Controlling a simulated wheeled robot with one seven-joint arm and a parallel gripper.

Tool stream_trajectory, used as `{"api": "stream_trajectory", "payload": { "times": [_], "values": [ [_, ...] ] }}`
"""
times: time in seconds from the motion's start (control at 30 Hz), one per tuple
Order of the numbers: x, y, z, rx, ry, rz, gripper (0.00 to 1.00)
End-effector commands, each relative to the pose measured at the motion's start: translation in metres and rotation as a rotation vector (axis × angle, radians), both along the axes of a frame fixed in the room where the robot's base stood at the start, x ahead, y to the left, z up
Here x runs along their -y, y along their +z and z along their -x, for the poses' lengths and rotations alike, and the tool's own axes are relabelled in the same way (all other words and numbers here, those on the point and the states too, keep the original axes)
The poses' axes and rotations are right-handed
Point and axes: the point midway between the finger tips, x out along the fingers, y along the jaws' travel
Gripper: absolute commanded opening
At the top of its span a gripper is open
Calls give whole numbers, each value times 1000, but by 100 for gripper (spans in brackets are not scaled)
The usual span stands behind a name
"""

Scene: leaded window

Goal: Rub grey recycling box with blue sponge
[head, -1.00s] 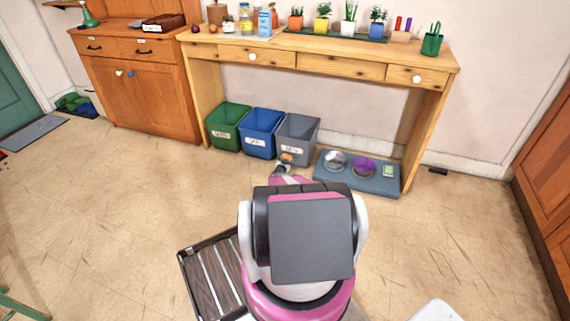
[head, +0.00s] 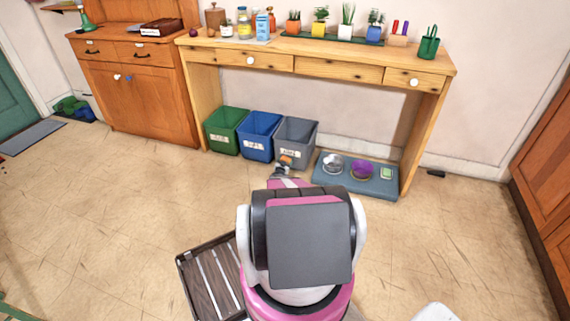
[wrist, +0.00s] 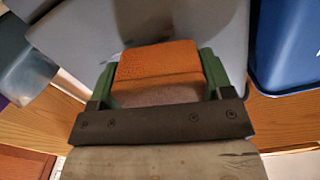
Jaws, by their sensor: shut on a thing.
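The grey recycling box (head: 297,142) stands on the floor under the wooden desk, at the right end of a row of bins. Its grey side also fills the upper middle of the wrist view (wrist: 205,22). My gripper (head: 284,162) is at the front of this box, low near its label. In the wrist view its green fingers (wrist: 158,78) are shut on an orange sponge (wrist: 160,62) with a grey-brown lower part; it is not blue. The sponge's far face is close to the grey wall. I cannot tell whether they touch.
A blue bin (head: 260,135) stands directly left of the grey box, and a green bin (head: 223,130) left of that. A blue-grey mat (head: 345,182) with bowls lies to the right. The desk (head: 320,55) stands overhead. The floor in front is mostly clear.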

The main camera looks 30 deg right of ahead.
Motion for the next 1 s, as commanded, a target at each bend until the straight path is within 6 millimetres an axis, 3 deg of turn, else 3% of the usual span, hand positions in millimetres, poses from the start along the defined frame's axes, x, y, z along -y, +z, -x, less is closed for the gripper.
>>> {"api": "stream_trajectory", "payload": {
  "times": [1.0],
  "values": [
    [12, 0, -9, 0, 0, 0, 54]
  ]
}}
